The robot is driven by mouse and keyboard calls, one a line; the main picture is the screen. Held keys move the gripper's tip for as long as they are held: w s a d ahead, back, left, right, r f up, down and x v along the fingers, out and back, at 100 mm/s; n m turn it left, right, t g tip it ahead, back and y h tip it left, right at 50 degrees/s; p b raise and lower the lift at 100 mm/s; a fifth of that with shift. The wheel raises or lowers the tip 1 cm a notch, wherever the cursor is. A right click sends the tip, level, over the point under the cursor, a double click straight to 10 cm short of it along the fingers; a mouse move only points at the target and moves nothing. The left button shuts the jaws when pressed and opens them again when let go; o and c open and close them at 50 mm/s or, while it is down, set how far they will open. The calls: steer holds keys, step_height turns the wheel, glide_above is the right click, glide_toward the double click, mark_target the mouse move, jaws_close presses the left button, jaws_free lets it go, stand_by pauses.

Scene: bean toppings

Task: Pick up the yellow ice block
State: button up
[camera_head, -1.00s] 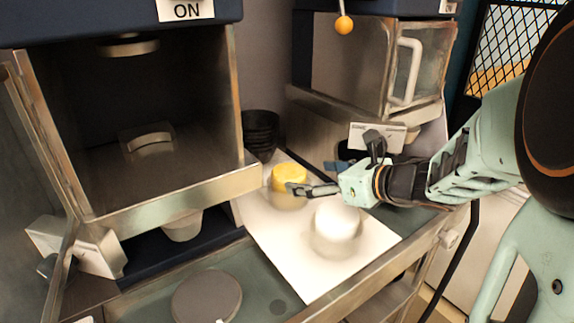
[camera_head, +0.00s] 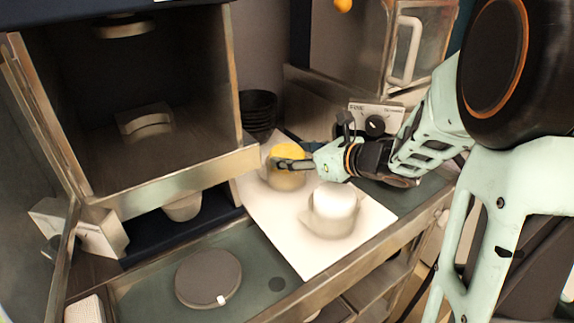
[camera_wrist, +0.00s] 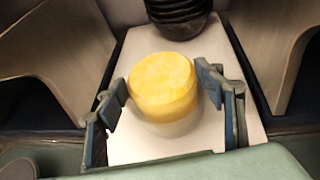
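The yellow ice block (camera_head: 288,151) is a short yellow cylinder sitting in a pale cup or bowl (camera_head: 284,180) on a white board (camera_head: 270,222). In the wrist view the yellow ice block (camera_wrist: 163,84) is near the middle, its top clear. My gripper (camera_head: 292,165) is open. In the wrist view its two fingers (camera_wrist: 168,90) stand apart on the left and right of the block. The left finger shows a small gap or light contact; I cannot tell which. In the head view one finger passes in front of the block.
A second pale cup with a white block (camera_head: 333,202) stands on the board, nearer the front. Stacked black bowls (camera_head: 258,112) stand behind, also seen in the wrist view (camera_wrist: 180,18). Open metal machine housings flank the board. A grey round disc (camera_head: 208,277) lies at front left.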

steer(key=c, duration=1)
steer(key=shift+r, duration=0.1)
steer(key=shift+r, duration=0.1)
